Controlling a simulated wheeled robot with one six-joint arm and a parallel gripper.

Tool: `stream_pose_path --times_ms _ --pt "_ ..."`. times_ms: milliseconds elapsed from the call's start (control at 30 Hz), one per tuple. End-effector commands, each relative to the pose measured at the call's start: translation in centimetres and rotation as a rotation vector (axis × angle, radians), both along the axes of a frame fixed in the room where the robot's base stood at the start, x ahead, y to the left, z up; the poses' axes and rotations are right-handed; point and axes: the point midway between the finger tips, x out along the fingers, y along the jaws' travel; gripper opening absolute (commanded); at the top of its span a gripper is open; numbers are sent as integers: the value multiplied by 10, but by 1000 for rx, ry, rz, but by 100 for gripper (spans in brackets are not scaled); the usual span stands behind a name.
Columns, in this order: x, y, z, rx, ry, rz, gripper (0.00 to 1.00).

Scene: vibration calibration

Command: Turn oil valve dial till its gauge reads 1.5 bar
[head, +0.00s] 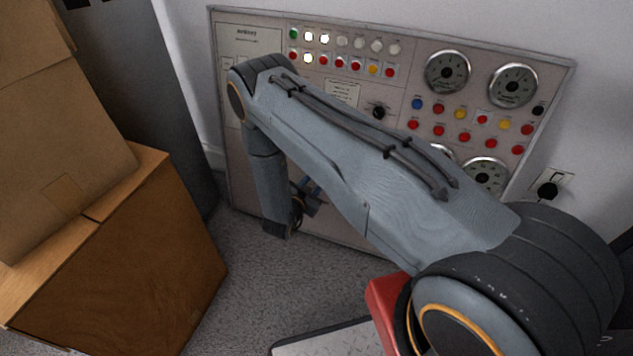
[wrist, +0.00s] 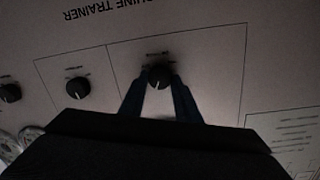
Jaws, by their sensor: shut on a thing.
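A black round dial (wrist: 160,74) with a light pointer mark sits on the grey panel in the wrist view, its label too small to read. My gripper (wrist: 159,82) is shut on this dial, one blue finger at each side. In the head view my gripper (head: 309,190) is low against the panel (head: 238,190), partly behind my arm, and the dial is hidden. Two round gauges, an upper left one (head: 447,71) and an upper right one (head: 513,85), show at the panel's upper right. A lower gauge (head: 487,174) is partly covered by my arm. Their readings are unreadable.
Two more black dials, a nearer one (wrist: 77,88) and a farther one (wrist: 10,93), are left of the held dial in the wrist view. Cardboard boxes (head: 120,250) stand at left. A plug (head: 547,191) sits in a wall socket right of the panel.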

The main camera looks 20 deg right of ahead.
Motion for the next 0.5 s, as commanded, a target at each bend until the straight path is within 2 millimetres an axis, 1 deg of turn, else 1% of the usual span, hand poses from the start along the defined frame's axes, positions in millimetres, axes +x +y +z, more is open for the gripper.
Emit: stream_pose_path --times_ms 300,500 --pt "-1 0 -3 -213 158 52 7" --pt "-1 0 -3 -310 229 76 7"
